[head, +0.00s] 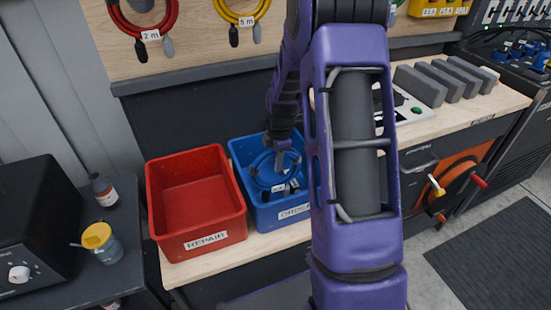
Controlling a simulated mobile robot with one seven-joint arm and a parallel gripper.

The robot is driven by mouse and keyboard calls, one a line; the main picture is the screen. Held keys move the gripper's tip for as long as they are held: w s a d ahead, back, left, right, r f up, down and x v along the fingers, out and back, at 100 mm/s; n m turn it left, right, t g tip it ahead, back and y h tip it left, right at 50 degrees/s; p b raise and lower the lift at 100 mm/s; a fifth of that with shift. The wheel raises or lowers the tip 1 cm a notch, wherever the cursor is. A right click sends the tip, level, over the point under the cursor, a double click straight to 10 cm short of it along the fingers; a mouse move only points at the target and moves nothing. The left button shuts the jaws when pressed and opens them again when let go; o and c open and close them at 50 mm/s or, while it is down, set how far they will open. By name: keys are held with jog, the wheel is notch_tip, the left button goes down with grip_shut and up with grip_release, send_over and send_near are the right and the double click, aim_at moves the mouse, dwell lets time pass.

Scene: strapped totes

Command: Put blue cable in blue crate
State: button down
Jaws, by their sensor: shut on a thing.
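The blue crate (240,153) stands on the wooden bench, with a white label on its front that is partly hidden by my arm. The blue cable (262,176) is coiled, with a small white tag, and shows inside the crate's outline. My gripper (281,160) points down over the crate and is shut on the blue cable. I cannot tell whether the coil touches the crate floor. My purple arm hides the crate's right side.
A red crate (215,222) labelled REPAIR stands directly left of the blue crate. A red cable (150,28) and a yellow cable (241,18) hang on the board above. Grey blocks (420,85) stand at the right of the bench. A yellow-lidded jar (103,241) is at left.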

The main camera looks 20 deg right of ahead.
jog(key=shift+w+f, duration=0.1)
jog(key=shift+f, duration=1.05)
dwell(0.4)
jog(key=c, duration=0.6)
grip_release()
jog(key=shift+o, duration=0.9)
jog(key=shift+f, duration=0.1)
jog(key=s+r+p, duration=0.1)
jog(key=r, duration=0.7)
jog(key=s+r+p, duration=0.2)
jog(key=r, duration=0.7)
jog(key=shift+s+r, duration=0.15)
jog(key=shift+s, duration=0.15)
